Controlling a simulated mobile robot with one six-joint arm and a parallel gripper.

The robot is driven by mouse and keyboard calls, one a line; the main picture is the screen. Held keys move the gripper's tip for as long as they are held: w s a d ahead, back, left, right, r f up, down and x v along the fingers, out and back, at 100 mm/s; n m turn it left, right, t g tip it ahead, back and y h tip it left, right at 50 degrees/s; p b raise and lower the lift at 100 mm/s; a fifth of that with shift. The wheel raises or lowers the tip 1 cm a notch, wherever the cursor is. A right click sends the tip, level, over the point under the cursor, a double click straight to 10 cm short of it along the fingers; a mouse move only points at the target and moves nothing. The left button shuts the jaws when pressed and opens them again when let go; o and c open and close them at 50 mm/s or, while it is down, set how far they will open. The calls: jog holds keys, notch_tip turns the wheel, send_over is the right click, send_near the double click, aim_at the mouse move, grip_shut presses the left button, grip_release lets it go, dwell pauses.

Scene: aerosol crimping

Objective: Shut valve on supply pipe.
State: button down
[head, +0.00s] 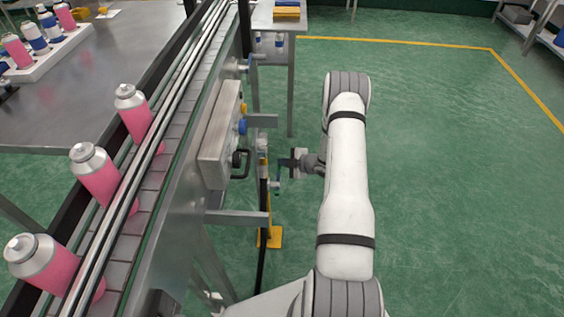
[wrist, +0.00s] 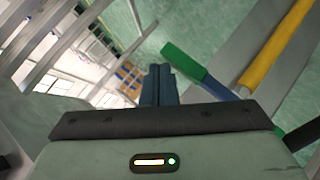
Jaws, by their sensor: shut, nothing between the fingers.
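My gripper (head: 287,163) is shut and empty, beside the conveyor frame, near a slim upright with small fittings. In the wrist view, my closed dark fingers (wrist: 158,84) point up the picture. A lever with a green end and a blue-grey shank (wrist: 187,62) lies just right of the fingertips. A narrow gap shows between them, but I cannot tell if they touch in depth. A yellow pipe or post (wrist: 276,45) stands right of the lever. The valve body is mostly hidden.
The conveyor (head: 150,190) carries pink cans (head: 97,175) on the left. A metal control box (head: 219,135) with a black handle juts from its side, close to my gripper. A yellow foot (head: 270,238) stands on the floor. The green floor (head: 450,180) at the right is clear.

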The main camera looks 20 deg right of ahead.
jog(key=shift+d, duration=0.1)
dwell(0.5)
jog(key=s+d+r+p, duration=0.3)
jog(key=d+r, duration=0.3)
jog(key=r, duration=0.5)
jog(key=shift+d+p, duration=0.2)
jog(key=shift+p, duration=0.25)
